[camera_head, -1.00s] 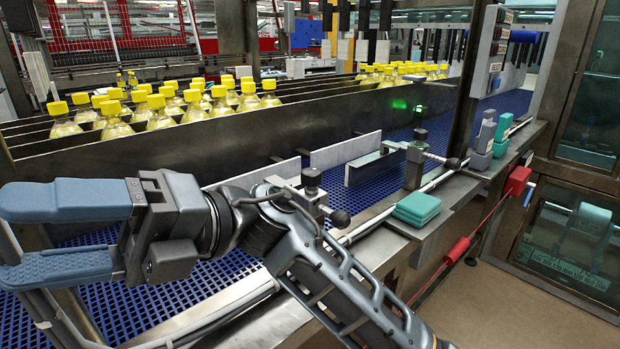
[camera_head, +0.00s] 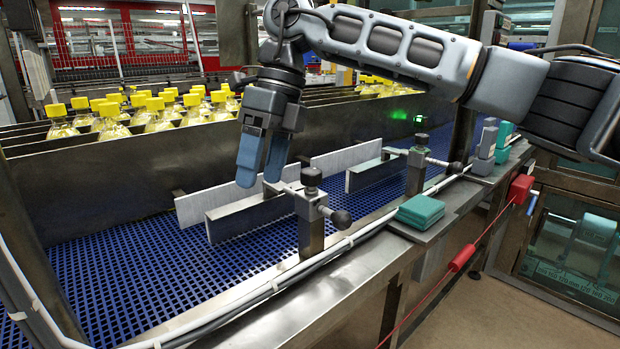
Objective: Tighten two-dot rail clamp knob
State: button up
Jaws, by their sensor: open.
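The near rail clamp (camera_head: 311,230) stands upright at the conveyor's front edge, with a round black knob (camera_head: 341,218) on its right and a dark top piece. A second rail clamp (camera_head: 416,172) stands farther along, with its own black knob (camera_head: 455,167). I cannot make out dot marks on either clamp. My gripper (camera_head: 260,180) points down over the near guide rail, left of the near clamp's top. Its two blue fingers are open, with a narrow gap and nothing seen between them. I cannot tell whether it touches the clamp rod behind the fingertips.
The near guide rail (camera_head: 250,217) and far guide rail (camera_head: 362,178) lie along the blue belt (camera_head: 120,270). Yellow-capped bottles (camera_head: 160,118) stand behind a metal wall. A red cable box (camera_head: 520,189) hangs at right.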

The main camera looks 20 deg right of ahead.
aim_at(311, 169)
jog(key=w+d+r+h, duration=0.1)
jog(key=d, duration=0.2)
jog(key=d+r+m+h, duration=0.1)
jog(key=d, duration=0.2)
jog(key=w+d+r+t+h, duration=0.1)
jog(key=d+r, duration=0.1)
jog(key=shift+w+d+m, duration=0.3)
jog(key=shift+d, duration=0.1)
jog(key=shift+f, duration=3.75)
jog(key=c, duration=1.1)
